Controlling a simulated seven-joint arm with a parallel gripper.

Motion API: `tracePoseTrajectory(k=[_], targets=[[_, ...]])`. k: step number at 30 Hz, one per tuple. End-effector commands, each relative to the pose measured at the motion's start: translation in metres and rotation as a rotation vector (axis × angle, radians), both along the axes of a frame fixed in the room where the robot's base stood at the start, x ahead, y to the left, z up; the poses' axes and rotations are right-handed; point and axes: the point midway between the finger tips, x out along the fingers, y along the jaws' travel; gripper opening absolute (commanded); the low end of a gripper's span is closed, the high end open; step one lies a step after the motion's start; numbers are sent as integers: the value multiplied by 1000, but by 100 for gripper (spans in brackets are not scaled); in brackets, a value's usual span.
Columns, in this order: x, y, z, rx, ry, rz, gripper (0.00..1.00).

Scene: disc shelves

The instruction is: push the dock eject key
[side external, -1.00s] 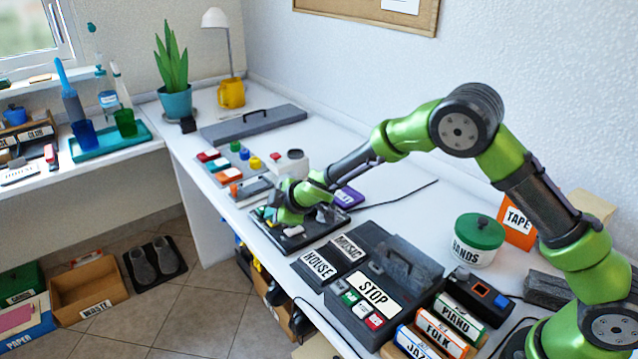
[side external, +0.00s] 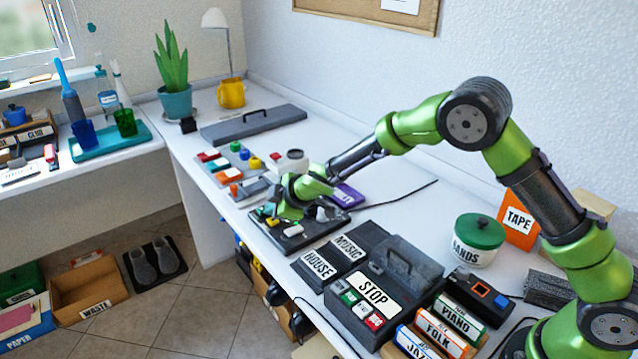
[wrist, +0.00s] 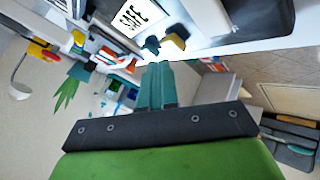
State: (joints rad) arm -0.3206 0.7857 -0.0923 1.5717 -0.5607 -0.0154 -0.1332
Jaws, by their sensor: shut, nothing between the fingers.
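A dark panel (side external: 312,238), which may be the dock, lies on the white desk with several small keys and a grey knob (side external: 322,214) on it. A white key (side external: 293,230) is at its near side. I cannot read which key is the eject key. My gripper (side external: 290,216) is over the panel's left part and hides some of it; I cannot tell whether it touches. In the wrist view its teal fingers (wrist: 156,68) are together and empty. Beyond the tips are a dark blue piece (wrist: 151,46) and a yellow piece (wrist: 173,42), near a white SAFE label (wrist: 138,15).
The HOUSE/MUSIC and STOP panels (side external: 340,311) lie nearer my base, with a lidded HANDS tub (side external: 479,248) behind. A button panel (side external: 216,166) and a grey case (side external: 253,130) lie farther off.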

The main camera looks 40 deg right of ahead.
Motion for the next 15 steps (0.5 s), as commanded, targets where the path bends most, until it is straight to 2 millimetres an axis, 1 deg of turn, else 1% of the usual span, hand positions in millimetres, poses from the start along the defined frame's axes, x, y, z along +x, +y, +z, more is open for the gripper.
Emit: tracePoseTrajectory(k=[8,15], targets=[[0,0,2,1,-1,-1,0],[1,-1,24,3,-2,-2,0]])
